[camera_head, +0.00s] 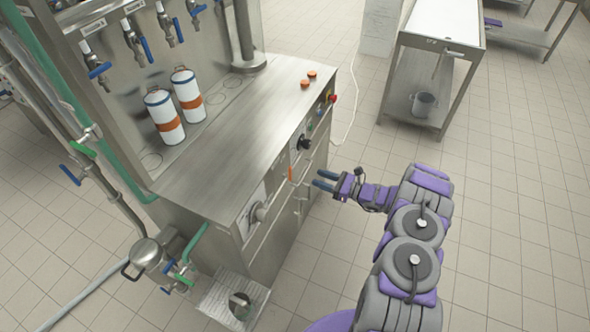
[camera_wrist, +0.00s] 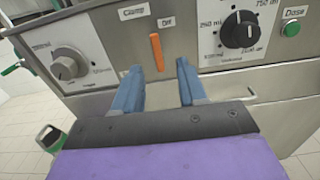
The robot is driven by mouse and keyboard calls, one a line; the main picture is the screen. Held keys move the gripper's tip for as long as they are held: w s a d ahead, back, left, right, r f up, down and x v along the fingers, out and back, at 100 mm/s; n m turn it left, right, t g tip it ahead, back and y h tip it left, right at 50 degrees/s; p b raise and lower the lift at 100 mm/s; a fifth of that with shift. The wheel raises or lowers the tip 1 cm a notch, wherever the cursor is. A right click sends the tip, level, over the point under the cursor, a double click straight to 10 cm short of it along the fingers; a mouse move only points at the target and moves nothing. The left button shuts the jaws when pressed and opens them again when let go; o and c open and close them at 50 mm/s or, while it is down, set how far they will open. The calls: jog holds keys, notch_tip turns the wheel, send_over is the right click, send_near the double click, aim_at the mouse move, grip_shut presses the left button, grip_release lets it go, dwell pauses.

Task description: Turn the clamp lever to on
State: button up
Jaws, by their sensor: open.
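The clamp lever (camera_wrist: 157,52) is an orange bar on the machine's front panel, standing nearly upright, with a "Clamp" label to its upper left and an "Off" label just above to its right. In the head view the lever (camera_head: 290,173) shows as a small orange bar on the front face. My gripper (camera_wrist: 160,75) is open, its two blue fingers pointing at the panel, one on either side below the lever. The lever lies between and just beyond the fingertips, and no contact shows. In the head view my gripper (camera_head: 318,180) is close in front of the panel.
A black volume knob (camera_wrist: 240,30) and a green dose button (camera_wrist: 291,29) sit right of the lever. A grey knob (camera_wrist: 66,67) sits left. White bottles with orange bands (camera_head: 188,95) stand on the machine. Open floor lies right of it, with a steel cart (camera_head: 440,45) behind.

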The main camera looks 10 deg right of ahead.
aim_at(291, 170)
jog(key=x, duration=0.6)
jog(key=s+b+x, duration=0.1)
jog(key=x, duration=0.3)
jog(key=shift+a, duration=0.35)
jog(key=shift+w, duration=0.8)
jog(key=shift+w+a, duration=0.15)
jog(key=shift+a, duration=1.2)
jog(key=shift+d, duration=0.15)
jog(key=shift+c, duration=1.2)
jog(key=shift+d+r, duration=0.1)
jog(key=shift+d, duration=0.5)
jog(key=c, duration=0.3)
grip_shut()
jog(key=shift+a, duration=0.25)
